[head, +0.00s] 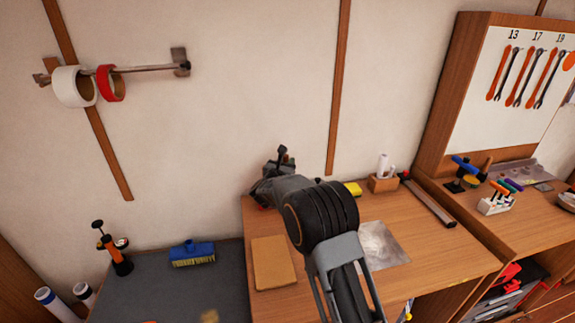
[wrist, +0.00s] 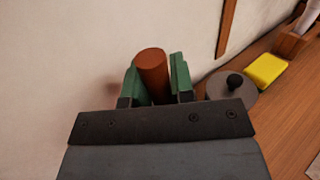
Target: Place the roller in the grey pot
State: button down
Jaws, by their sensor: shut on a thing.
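My gripper (wrist: 155,82) has green fingers, shut on a red-brown cylinder, which I take to be the roller (wrist: 151,66). The roller stands up between the fingers in the wrist view, its flat round end showing; its lower part is hidden by the gripper body. A grey round thing with a black knob, perhaps the grey pot (wrist: 243,101), is just right of the gripper, partly hidden by it. I cannot tell whether the knob belongs to a lid. In the head view my gripper (head: 281,162) is by the wall at the bench's back; I cannot make out the pot there.
A yellow block (head: 353,189) and a wooden holder with a white roll (head: 383,181) stand along the bench's back. A tan board (head: 273,262) and a metal sheet (head: 384,244) lie in front. A blue brush (head: 192,253) is on the grey surface at left.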

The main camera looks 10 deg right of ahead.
jog(key=shift+f+b, duration=0.4)
jog(key=shift+b, duration=0.35)
jog(key=c, duration=1)
grip_release()
